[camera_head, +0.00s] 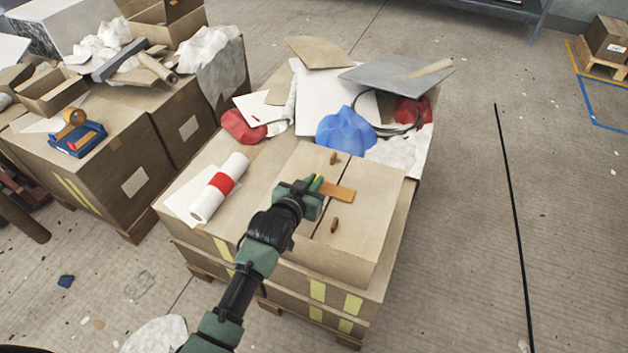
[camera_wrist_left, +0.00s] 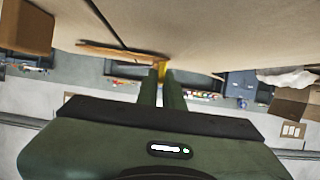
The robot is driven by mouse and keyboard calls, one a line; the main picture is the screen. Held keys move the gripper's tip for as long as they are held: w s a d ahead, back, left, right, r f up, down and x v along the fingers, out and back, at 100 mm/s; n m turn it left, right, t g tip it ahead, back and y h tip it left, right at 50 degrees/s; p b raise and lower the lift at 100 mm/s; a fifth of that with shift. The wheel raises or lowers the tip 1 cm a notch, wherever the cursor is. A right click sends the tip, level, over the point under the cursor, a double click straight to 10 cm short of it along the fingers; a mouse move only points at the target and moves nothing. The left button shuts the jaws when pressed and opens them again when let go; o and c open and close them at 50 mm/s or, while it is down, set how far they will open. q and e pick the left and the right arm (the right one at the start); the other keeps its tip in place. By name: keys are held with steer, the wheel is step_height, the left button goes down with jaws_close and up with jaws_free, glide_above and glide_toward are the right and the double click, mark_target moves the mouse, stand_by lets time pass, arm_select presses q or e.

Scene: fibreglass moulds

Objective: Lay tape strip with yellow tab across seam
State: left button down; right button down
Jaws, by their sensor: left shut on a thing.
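The cardboard box (camera_head: 365,215) has a dark seam (camera_head: 322,214) running along its top. The seam also shows in the wrist view (camera_wrist_left: 103,20). An orange-brown tape strip (camera_head: 341,192) spans across the seam, about midway along it. In the wrist view the strip (camera_wrist_left: 105,50) lies close along the box face; I cannot tell whether it touches throughout. My left gripper (camera_head: 317,186) is shut on the strip's yellow tab (camera_wrist_left: 163,70), left of the seam and low over the box top. My right gripper is not in view.
Small brown pieces (camera_head: 334,225) (camera_head: 333,158) sit at the seam's near and far parts. A white roll with a red band (camera_head: 219,188) lies left of my arm. Blue cloth (camera_head: 346,132) and a grey panel (camera_head: 395,77) are heaped behind. Floor to the right is open.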

arm_select(q)
steer(key=shift+f, duration=0.25)
steer(key=c, duration=1.5)
jaws_free()
steer(key=shift+p+v, duration=0.35)
steer(key=shift+v, duration=3.6)
